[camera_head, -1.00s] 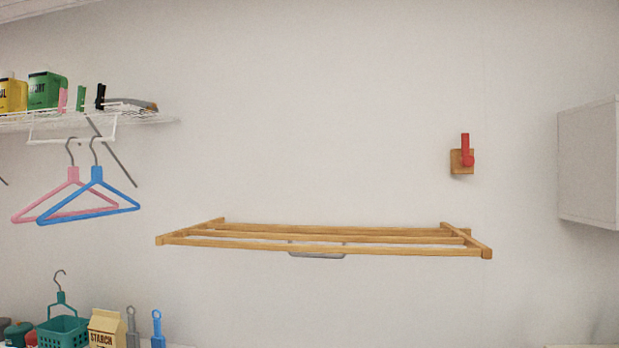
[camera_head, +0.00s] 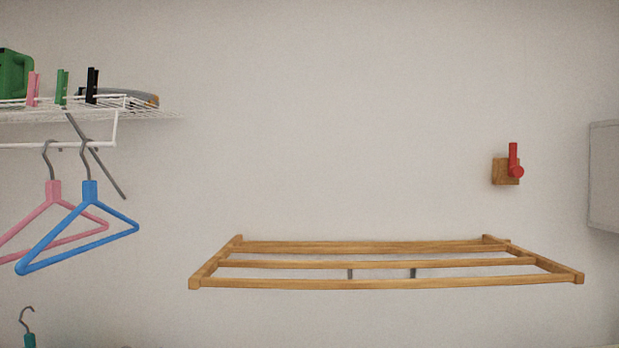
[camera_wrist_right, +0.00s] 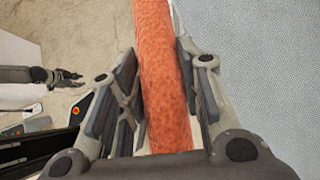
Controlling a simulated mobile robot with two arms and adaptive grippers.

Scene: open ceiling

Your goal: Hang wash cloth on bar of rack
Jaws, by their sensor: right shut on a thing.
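The wooden rack (camera_head: 400,284) is fixed to the wall, right of the middle in the head view, with several long bars running left to right. All its bars are bare. In the right wrist view, my right gripper (camera_wrist_right: 160,92) is shut on the orange-red wash cloth (camera_wrist_right: 160,70), which runs as a long roll or fold between the fingers. Neither the cloth nor my right gripper shows in the head view. In the right wrist view, my left gripper (camera_wrist_right: 65,77) shows small at the far left, too small to read its jaws.
A white wire shelf (camera_head: 150,113) with clothespins stands at the left. Pink (camera_head: 53,192) and blue (camera_head: 90,195) hangers hang below it. A red hook (camera_head: 513,160) on a wooden block is above the rack's right end. A grey cabinet (camera_head: 605,175) is at the far right.

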